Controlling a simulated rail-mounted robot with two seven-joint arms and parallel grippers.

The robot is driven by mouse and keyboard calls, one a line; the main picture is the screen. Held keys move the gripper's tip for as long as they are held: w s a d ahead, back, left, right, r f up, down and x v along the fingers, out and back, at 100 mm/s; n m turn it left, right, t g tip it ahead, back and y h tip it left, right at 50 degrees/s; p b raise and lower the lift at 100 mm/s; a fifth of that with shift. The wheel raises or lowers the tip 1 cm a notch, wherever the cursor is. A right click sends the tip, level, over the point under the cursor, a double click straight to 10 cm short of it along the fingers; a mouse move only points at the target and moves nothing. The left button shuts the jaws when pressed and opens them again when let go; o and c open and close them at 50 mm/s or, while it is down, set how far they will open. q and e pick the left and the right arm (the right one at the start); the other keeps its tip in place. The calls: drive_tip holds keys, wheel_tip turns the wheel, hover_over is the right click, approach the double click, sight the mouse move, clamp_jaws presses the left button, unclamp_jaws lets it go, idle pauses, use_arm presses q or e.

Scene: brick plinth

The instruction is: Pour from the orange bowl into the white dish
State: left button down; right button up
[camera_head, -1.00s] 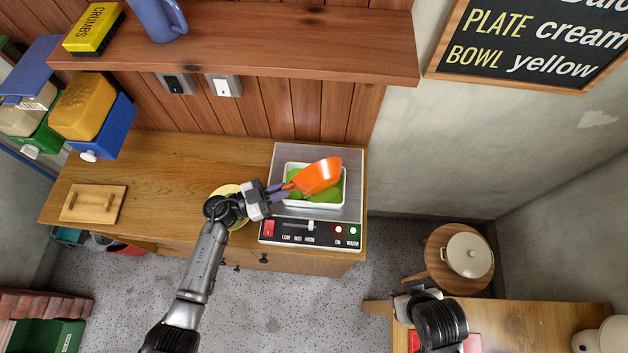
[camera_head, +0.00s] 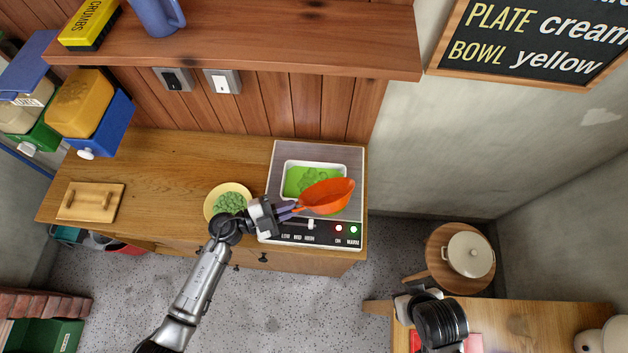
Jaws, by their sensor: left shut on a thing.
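The orange bowl (camera_head: 328,197) is tilted and hangs over the front right part of the white dish (camera_head: 286,172). My left gripper (camera_head: 290,211) is shut on the left end of the orange bowl. The white dish is rectangular and sits on a grey warming plate (camera_head: 353,160). Green stuff (camera_head: 307,180) lies in the dish, with some lumps in it. The bowl hides the dish's front right corner, and I cannot tell what is left inside the bowl. My right arm shows at the bottom right, but its gripper's fingers do not.
A yellow bowl (camera_head: 244,190) with green pieces (camera_head: 229,202) stands left of the plate, close by my left wrist. A wooden board (camera_head: 91,201) lies at the counter's left. The shelf (camera_head: 300,40) overhangs behind. A lidded white pot (camera_head: 468,254) stands on a stool.

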use_arm(q)
drive_tip(key=s+d+f+m+y+b, duration=0.1)
drive_tip(key=s+d+f+m+b, duration=0.2)
drive_tip(key=s+f+m+b, duration=0.3)
drive_tip(key=shift+s+d+f+m+t, duration=0.15)
drive_tip(key=shift+s+d+m+t, duration=0.15)
drive_tip(key=shift+s+m, duration=0.9)
use_arm(e)
drive_tip(key=shift+f, duration=2.55)
